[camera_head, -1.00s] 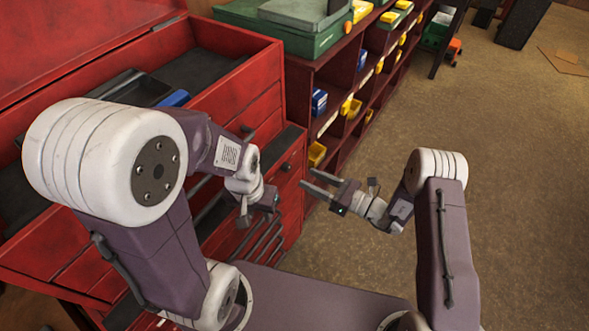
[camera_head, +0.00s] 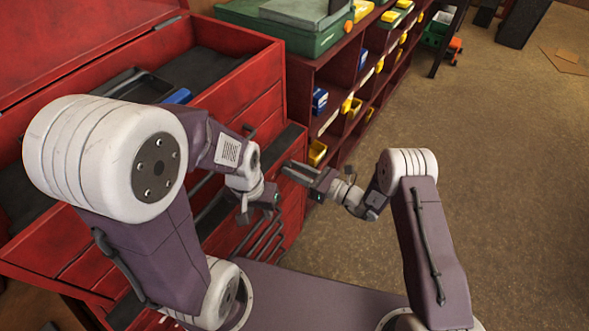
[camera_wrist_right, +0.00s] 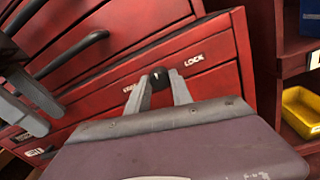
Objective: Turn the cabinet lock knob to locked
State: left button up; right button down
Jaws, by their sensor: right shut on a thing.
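The cabinet is a red tool chest (camera_head: 262,108) with drawers. The lock knob (camera_wrist_right: 159,76) is small and dark, on a drawer front in the right wrist view. A white LOCK label (camera_wrist_right: 194,60) is to its right, and a less readable label (camera_wrist_right: 129,87) is to its left. My right gripper (camera_head: 285,168) reaches the chest front, and its two fingers (camera_wrist_right: 160,88) are shut on the knob from both sides. The knob's pointing direction is unclear. My left gripper (camera_wrist_right: 30,102) hangs by the chest front, its fingers apart and empty.
Dark drawer handles (camera_wrist_right: 72,52) stick out beside my left gripper. A red shelf (camera_head: 331,75) with small coloured bins (camera_head: 317,153) stands right of the chest. An open top compartment holds a dark tray (camera_head: 140,88).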

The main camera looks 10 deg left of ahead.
jog(key=shift+s+m+t, duration=0.1)
jog(key=shift+m+t, duration=0.2)
jog(key=shift+m, duration=4.3)
jog(key=shift+m+t, duration=0.3)
jog(key=shift+m, duration=4.3)
jog(key=c, duration=1.1)
grip_release()
